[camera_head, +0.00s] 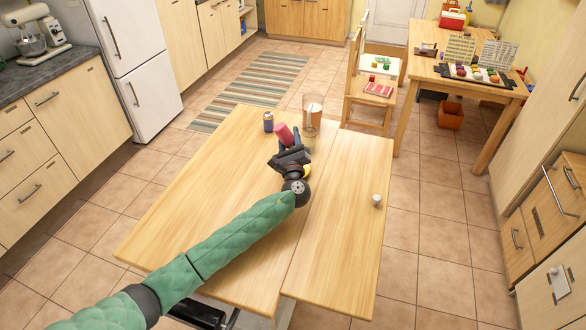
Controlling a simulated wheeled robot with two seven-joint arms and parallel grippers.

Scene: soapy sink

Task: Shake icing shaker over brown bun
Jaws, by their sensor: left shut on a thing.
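My left arm reaches in from the lower left over the wooden table. Its gripper (294,146) is shut on a tilted pinkish-red cylinder (283,133), seemingly the icing shaker, near the table's far end. The gripper hides part of the cylinder and the table behind it. I cannot make out the brown bun; it may be hidden by the gripper. A yellow thing (307,170) shows partly beside my left wrist. My right gripper is not in view.
The table (210,210) is mostly clear. A small dark-blue jar (268,123) and a tall clear container (312,112) stand at its far end. A small white item (377,199) stands near its right edge. A wooden chair (372,95) is behind.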

